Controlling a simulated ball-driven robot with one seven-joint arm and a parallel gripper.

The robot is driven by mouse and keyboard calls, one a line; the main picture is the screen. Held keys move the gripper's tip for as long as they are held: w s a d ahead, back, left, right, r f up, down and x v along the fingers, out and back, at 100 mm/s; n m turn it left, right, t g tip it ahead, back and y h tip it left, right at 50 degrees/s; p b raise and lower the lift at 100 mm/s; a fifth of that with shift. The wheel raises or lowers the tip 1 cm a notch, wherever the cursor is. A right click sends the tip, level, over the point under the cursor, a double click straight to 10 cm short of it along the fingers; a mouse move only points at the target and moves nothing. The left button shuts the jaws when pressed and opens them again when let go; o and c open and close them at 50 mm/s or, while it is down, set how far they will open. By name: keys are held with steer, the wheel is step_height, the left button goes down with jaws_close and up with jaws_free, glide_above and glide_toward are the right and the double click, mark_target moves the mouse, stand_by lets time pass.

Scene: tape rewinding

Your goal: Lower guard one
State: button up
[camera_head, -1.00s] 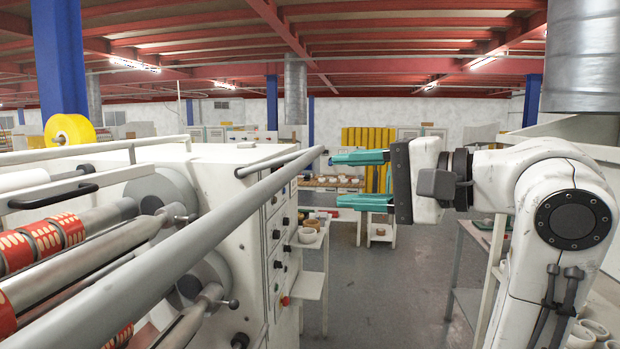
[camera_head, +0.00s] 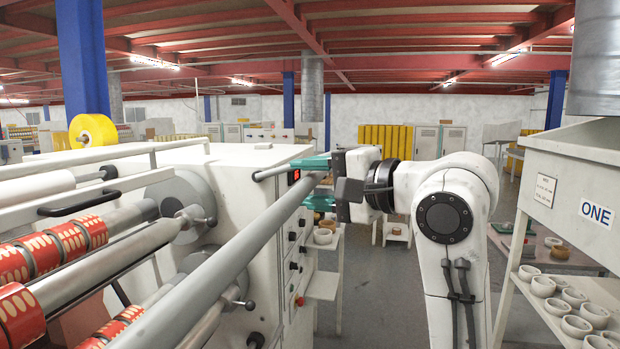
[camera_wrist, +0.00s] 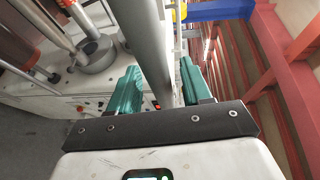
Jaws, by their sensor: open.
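Guard one looks to be the long grey bar (camera_head: 225,249) that slants across the front of the white machine, raised above its rollers. It also shows in the wrist view (camera_wrist: 147,45), running between the two teal fingers. My gripper (camera_head: 303,182) is open at the bar's far end, one finger above it and one below in the head view. In the wrist view my gripper (camera_wrist: 158,70) has a finger on each side of the bar. I cannot tell whether either finger touches it.
The white machine (camera_head: 245,165) carries rollers with red-and-white tape rolls (camera_head: 68,238) at the left. A shelf unit with a "ONE" sign (camera_head: 596,213) and several pale rings (camera_head: 575,297) stands close at the right. Grey floor (camera_head: 390,290) is open behind my arm.

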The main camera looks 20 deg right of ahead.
jaws_close()
stand_by(0.5)
